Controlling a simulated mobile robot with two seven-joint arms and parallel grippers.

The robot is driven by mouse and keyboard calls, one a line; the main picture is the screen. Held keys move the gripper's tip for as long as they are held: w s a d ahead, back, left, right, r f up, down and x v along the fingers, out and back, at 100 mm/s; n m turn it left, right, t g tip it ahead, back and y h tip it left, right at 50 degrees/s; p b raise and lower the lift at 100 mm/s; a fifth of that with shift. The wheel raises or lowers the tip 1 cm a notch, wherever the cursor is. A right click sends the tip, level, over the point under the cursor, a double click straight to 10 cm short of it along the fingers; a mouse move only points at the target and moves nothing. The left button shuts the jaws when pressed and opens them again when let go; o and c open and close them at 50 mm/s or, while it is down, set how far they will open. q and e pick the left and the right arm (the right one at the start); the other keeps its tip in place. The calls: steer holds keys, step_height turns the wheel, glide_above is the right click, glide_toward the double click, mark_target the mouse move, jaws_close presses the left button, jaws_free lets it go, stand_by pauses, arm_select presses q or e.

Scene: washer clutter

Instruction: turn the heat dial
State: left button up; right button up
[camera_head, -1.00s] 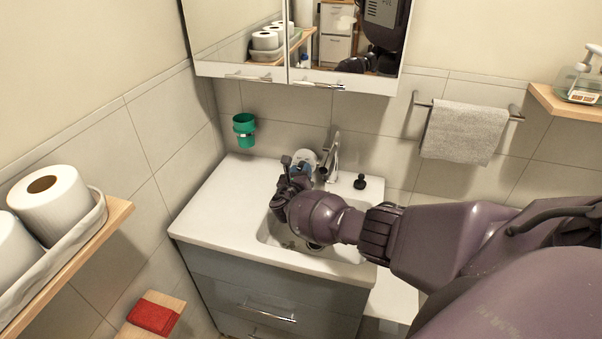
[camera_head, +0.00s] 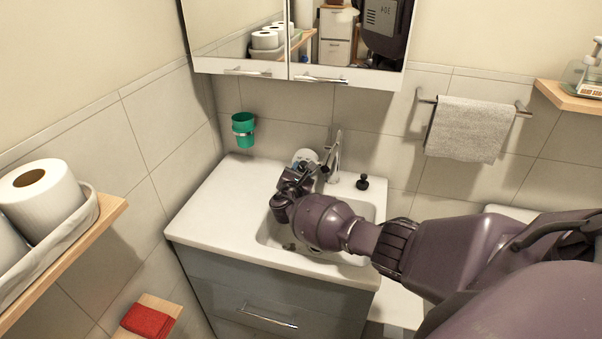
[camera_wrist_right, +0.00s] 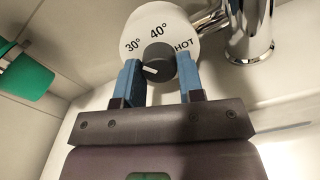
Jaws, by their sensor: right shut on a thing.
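The heat dial shows in the right wrist view as a white disc (camera_wrist_right: 183,24) marked 30°, 40° and HOT, with a dark round knob (camera_wrist_right: 158,56) at its middle. A white mark sits on the knob's lower left. The blue fingers of my right gripper (camera_wrist_right: 160,82) are on either side of the knob, shut on it. In the head view the white disc (camera_head: 306,155) stands at the back of the sink, left of the faucet, partly hidden by my right gripper (camera_head: 303,169). My left gripper is not in view.
The chrome faucet (camera_head: 336,160) stands close to the right of the dial. A black knob-like item (camera_head: 362,182) is further right. A green cup (camera_head: 243,130) hangs on the wall to the left. The left part of the white counter (camera_head: 215,200) is clear.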

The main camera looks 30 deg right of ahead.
steer(key=shift+f, duration=0.1)
stand_by(0.4)
steer(key=o, duration=0.9)
steer(key=shift+s+a, duration=0.35)
steer(key=shift+a, duration=0.1)
steer(key=p+v, duration=0.1)
steer(key=v, duration=0.8)
steer(key=shift+s+a+p, duration=0.25)
steer(key=shift+a+p, duration=0.05)
steer(key=shift+p, duration=0.1)
